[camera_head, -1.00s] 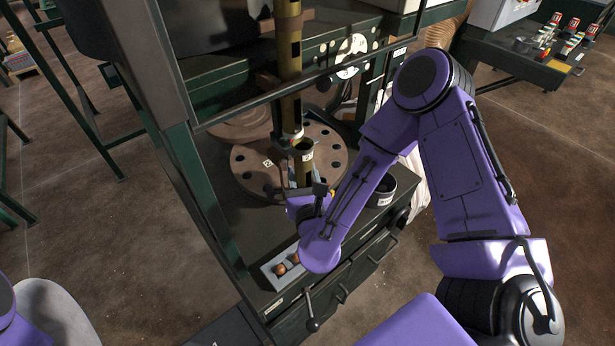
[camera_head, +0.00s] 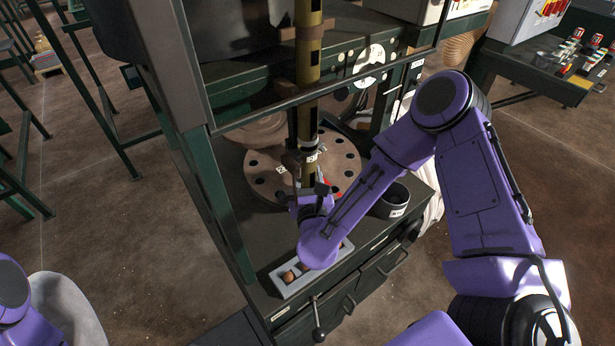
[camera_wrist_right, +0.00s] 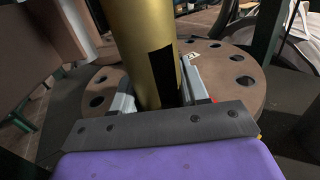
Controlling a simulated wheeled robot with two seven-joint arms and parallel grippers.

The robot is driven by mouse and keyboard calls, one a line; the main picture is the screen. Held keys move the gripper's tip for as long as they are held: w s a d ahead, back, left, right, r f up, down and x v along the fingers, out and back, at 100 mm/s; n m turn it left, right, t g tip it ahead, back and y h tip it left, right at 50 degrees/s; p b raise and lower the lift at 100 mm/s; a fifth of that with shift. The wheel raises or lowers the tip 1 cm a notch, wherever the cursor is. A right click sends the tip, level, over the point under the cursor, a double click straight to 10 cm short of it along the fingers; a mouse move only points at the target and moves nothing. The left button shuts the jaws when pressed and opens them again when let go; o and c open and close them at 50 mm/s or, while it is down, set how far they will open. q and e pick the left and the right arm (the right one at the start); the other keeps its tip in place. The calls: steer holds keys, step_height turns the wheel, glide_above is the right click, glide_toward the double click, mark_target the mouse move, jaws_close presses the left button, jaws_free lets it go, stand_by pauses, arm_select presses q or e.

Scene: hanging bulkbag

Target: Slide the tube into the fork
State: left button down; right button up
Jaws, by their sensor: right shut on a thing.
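A brass tube (camera_wrist_right: 148,45) with a dark slot stands between the fingers of my right gripper (camera_wrist_right: 155,100) in the wrist view. The gripper is shut on it. In the head view, my right gripper (camera_head: 308,192) is at the near side of a round brown flange (camera_head: 262,175) with holes. The fork cannot be made out, and the tube's lower end is hidden. My left gripper is out of view; only part of that arm shows.
A pale tray (camera_head: 292,291) with round brown items lies at the bench's front edge. A dark round cup (camera_head: 392,203) stands right of the gripper. A green frame post (camera_head: 212,190) stands at the left, and a dark bar (camera_head: 330,93) crosses in front of the column.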

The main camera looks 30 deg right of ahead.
steer(key=o, duration=1.3)
steer(key=shift+s+a+f, duration=0.1)
steer(key=shift+s+a, duration=0.1)
steer(key=shift+s, duration=0.15)
steer(key=b+v, duration=0.2)
steer(key=v, duration=0.7)
steer(key=shift+s+b, duration=0.3)
steer(key=shift+s, duration=0.15)
